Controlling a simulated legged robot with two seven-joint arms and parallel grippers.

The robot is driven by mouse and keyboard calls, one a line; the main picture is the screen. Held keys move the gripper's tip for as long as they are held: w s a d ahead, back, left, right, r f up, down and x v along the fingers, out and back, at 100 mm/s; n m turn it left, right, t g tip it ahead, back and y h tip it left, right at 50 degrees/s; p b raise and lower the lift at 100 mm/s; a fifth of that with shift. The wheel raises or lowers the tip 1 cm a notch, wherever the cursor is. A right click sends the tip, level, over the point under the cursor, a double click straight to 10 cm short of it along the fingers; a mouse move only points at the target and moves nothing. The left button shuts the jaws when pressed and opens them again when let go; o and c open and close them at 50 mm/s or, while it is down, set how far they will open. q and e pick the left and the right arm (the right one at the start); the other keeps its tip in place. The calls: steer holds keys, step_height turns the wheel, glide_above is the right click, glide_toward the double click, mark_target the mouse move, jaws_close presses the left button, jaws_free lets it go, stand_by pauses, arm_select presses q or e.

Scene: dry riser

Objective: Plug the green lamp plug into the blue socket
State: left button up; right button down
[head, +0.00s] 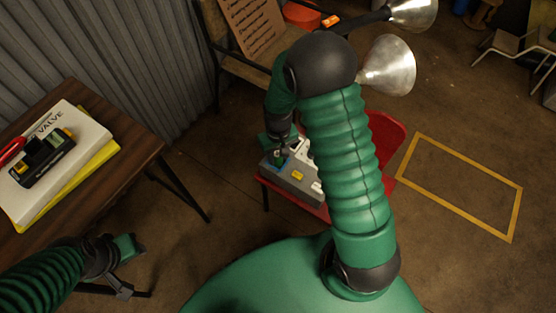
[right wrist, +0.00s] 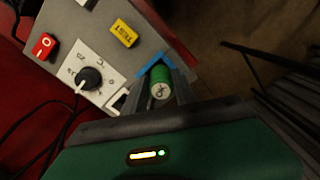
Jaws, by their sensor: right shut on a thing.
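The green lamp plug (right wrist: 160,88), a short cylinder with a white mark on its end, sits between the fingers of my right gripper (right wrist: 161,76). My right gripper (head: 279,155) is shut on it over a corner of the grey box (head: 292,186). The blue socket shows as a blue edging (right wrist: 148,66) on the box face, right around the plug's far end. The fingers and plug hide the socket's opening, so I cannot tell how deep the plug is. My left gripper (head: 124,268) hangs beside the wooden table, away from the box; its jaws are unclear.
The box has a yellow TEST block (right wrist: 124,33), a red switch (right wrist: 44,46) and a black knob (right wrist: 89,80). It stands on a red chair (head: 385,140). A wooden table (head: 130,135) at left carries papers and a black device (head: 42,157). Dark cables lie beside the box.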

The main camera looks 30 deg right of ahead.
steer(key=shift+f, duration=0.75)
arm_select(q)
steer(key=shift+f, duration=0.3)
arm_select(e)
steer(key=shift+r, duration=0.15)
steer(key=c, duration=1)
jaws_free()
